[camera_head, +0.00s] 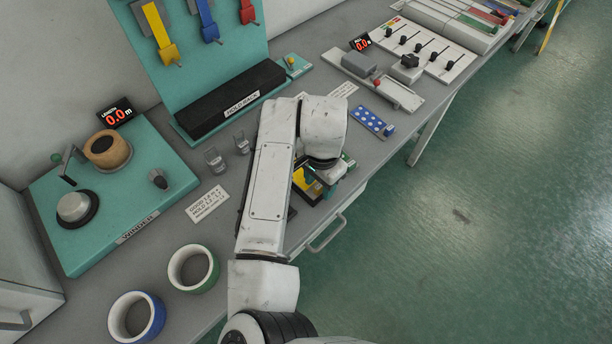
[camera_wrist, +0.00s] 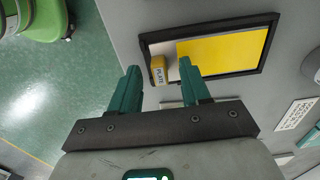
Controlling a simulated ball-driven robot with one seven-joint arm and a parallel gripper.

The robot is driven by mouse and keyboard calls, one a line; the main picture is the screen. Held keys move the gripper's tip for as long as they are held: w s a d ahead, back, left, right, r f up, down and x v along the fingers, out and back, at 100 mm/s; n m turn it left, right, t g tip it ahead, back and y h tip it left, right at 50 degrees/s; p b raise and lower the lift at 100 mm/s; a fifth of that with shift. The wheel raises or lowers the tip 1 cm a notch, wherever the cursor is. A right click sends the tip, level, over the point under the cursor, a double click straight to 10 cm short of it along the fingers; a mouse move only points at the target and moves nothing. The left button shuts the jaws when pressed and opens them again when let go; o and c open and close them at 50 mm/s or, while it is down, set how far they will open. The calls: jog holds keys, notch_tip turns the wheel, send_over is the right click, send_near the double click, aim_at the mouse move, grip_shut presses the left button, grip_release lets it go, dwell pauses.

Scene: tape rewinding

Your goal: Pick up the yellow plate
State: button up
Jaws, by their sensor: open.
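The yellow plate (camera_wrist: 225,52) lies flat in a shallow black-rimmed tray (camera_wrist: 262,58) in the wrist view. A small yellow block (camera_wrist: 158,71) marked "PLATE" sits at the left end of the plate, over the tray's pale floor. My gripper (camera_wrist: 158,65) has two teal fingers spread apart, with nothing held. In the picture the block appears between the fingertips; I cannot tell the height gap. In the head view my arm covers most of the tray, and only a bit of the yellow plate (camera_head: 310,188) shows beside my gripper near the bench's front edge.
A blue dotted block (camera_head: 370,121) and a slider board (camera_head: 424,50) lie to the right on the bench. Two small glasses (camera_head: 215,160), a teal winder (camera_head: 110,190), a green ring (camera_head: 193,268) and a blue ring (camera_head: 137,317) are to the left. A drawer handle (camera_head: 327,236) sticks out in front.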

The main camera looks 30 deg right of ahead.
grip_shut()
dwell(0.4)
dwell(0.4)
